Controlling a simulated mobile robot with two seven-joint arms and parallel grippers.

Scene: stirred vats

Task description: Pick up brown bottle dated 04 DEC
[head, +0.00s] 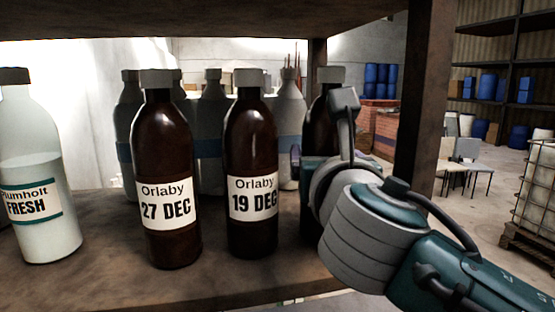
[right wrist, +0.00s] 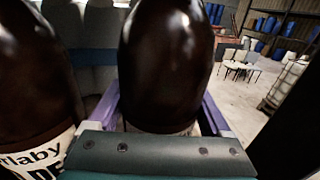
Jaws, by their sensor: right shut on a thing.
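A brown bottle with a grey cap (head: 318,125) stands at the right end of the shelf in the head view, partly behind my right arm. It fills the middle of the right wrist view (right wrist: 166,70). Its label is almost wholly hidden, so I cannot read its date. My right gripper (right wrist: 160,112) is shut on this bottle, with a purple finger on either side of it. The bottle looks upright; I cannot see whether its base touches the shelf. My left gripper is not in view.
Two more brown bottles, labelled Orlaby 27 DEC (head: 167,175) and Orlaby 19 DEC (head: 251,165), stand to the left. A white Plumholt FRESH bottle (head: 35,165) is at far left. Several grey bottles (head: 210,125) stand behind. A shelf post (head: 423,100) rises close on the right.

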